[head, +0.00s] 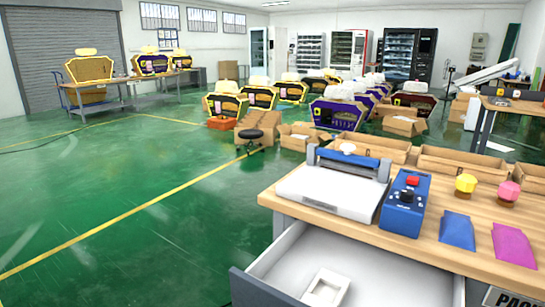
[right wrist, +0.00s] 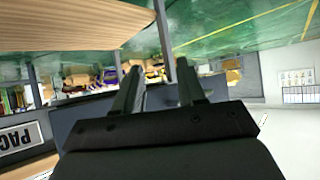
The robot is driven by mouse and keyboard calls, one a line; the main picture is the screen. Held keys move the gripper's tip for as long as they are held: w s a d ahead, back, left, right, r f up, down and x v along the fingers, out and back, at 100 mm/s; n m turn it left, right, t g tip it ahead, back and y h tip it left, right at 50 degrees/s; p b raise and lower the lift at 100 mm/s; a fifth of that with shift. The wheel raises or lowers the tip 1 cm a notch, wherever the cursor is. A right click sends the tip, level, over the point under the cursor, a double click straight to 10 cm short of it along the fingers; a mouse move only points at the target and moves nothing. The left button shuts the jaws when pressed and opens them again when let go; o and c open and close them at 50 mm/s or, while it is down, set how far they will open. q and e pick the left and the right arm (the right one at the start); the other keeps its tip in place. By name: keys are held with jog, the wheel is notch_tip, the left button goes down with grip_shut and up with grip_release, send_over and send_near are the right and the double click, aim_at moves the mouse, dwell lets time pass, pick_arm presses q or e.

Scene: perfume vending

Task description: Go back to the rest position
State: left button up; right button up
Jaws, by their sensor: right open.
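My right gripper (right wrist: 158,78) shows in the right wrist view. Its two dark fingers stand apart with nothing between them. A dark grey panel (right wrist: 70,118) lies behind the fingers at the left; I cannot tell how far off it is. Neither gripper shows in the head view, and my left gripper is in no view. In the head view an open drawer (head: 290,262) sticks out under the wooden workbench (head: 440,228), with a small white tray-like part (head: 325,288) inside.
The bench carries a white and blue press (head: 335,185), a blue control box (head: 405,203), a yellow bottle (head: 465,185), a pink bottle (head: 508,193), a blue pouch (head: 457,230) and a magenta pouch (head: 513,243). Open green floor (head: 120,220) lies to the left.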

pick_arm(q)
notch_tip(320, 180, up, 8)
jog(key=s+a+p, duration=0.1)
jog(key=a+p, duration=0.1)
jog(key=p, duration=0.8)
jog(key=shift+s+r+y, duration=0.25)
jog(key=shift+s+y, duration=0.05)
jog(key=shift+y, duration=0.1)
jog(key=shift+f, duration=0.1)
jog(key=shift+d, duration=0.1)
